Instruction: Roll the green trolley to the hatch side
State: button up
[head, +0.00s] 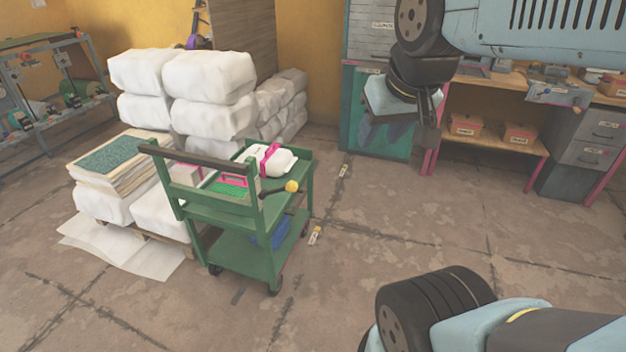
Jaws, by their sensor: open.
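The green trolley (248,258) stands upright on the floor left of centre, its dark push handle (193,155) at its upper left end. On its top shelf are a white bundle with a pink band (272,158) and a green-and-pink item. A black rod with a yellow ball (291,186) sticks out at its right side. Something blue lies on the lower shelf. My gripper (400,138) hangs open and empty at the upper right, apart from the trolley. I cannot make out a hatch.
White wrapped bales (208,108) and a stack of boards (118,165) stand close left of the trolley. A workbench (495,135) and grey drawers (592,150) line the back right. Small yellow-and-white floor markers (315,236) lie right of the trolley. The floor at centre right is clear.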

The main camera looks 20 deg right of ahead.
aim_at(233, 250)
jog(key=z, duration=0.1)
jog(key=i, duration=1.1)
jog(key=u, duration=0.15)
